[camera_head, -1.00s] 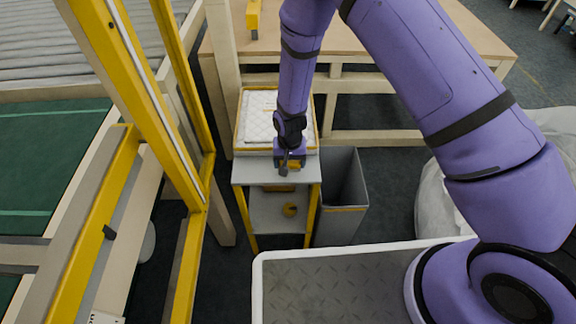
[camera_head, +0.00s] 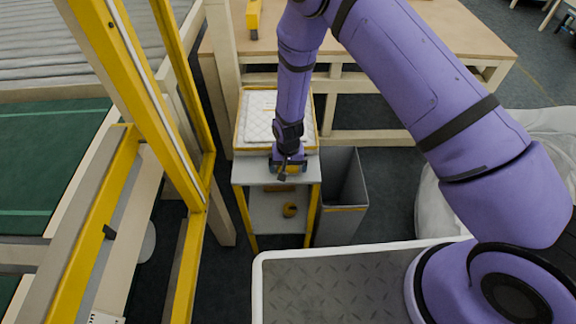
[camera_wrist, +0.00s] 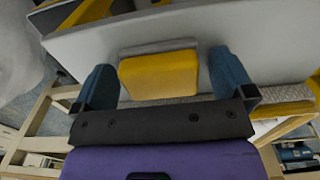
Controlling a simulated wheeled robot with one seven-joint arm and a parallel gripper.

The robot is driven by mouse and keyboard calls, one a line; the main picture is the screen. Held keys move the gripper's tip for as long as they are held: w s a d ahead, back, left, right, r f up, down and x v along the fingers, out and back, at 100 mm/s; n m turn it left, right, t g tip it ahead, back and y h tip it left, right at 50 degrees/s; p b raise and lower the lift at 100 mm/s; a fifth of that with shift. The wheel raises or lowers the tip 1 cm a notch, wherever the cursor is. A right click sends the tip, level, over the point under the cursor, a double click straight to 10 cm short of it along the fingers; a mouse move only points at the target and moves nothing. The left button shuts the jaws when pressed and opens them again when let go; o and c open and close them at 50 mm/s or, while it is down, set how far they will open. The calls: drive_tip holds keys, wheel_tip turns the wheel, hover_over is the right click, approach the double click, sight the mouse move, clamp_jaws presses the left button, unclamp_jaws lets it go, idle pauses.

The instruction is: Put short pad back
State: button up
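A yellow block with a grey strip along one edge, likely the short pad (camera_wrist: 160,76), lies on the grey top of the small stand (camera_head: 246,172). My gripper (camera_wrist: 164,82) has its two blue fingers spread on either side of the block. A narrow gap shows at the right finger; the left finger is very close to the block, and contact cannot be told. In the head view my gripper (camera_head: 288,166) is low over the stand's top and mostly hides the block.
A yellow-edged tray (camera_head: 239,130) with white quilted pads sits behind the stand's top. A lower shelf (camera_head: 262,215) holds a yellow roll (camera_head: 290,210). A grey bin (camera_head: 342,210) stands close on the right. A yellow frame (camera_head: 190,150) rises on the left.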

drive_tip(key=shift+r, duration=0.1)
drive_tip(key=w+d+r+t, duration=0.1)
drive_tip(key=d+r, duration=0.2)
drive_tip(key=r, duration=1.1)
drive_tip(key=d+r, duration=0.2)
drive_tip(key=r, duration=1.1)
drive_tip(key=s+d+r+t+y, duration=0.15)
drive_tip(key=d+r, duration=0.25)
drive_tip(key=r, duration=0.4)
drive_tip(key=s+d+r+h, duration=0.1)
drive_tip(key=s+d+r, duration=0.1)
drive_tip(key=d+r, duration=0.4)
drive_tip(key=s+d+r+t, duration=0.1)
drive_tip(key=s+d+r, duration=0.3)
drive_tip(key=s, duration=0.4)
drive_tip(key=s+d+r, duration=0.4)
drive_tip(key=s+r, duration=0.2)
drive_tip(key=s, duration=0.2)
drive_tip(key=s+d+r+t, duration=0.1)
drive_tip(key=s+d+r, duration=0.3)
drive_tip(key=s, duration=0.4)
drive_tip(key=shift+r+t, duration=0.35)
drive_tip(key=shift+r, duration=0.45)
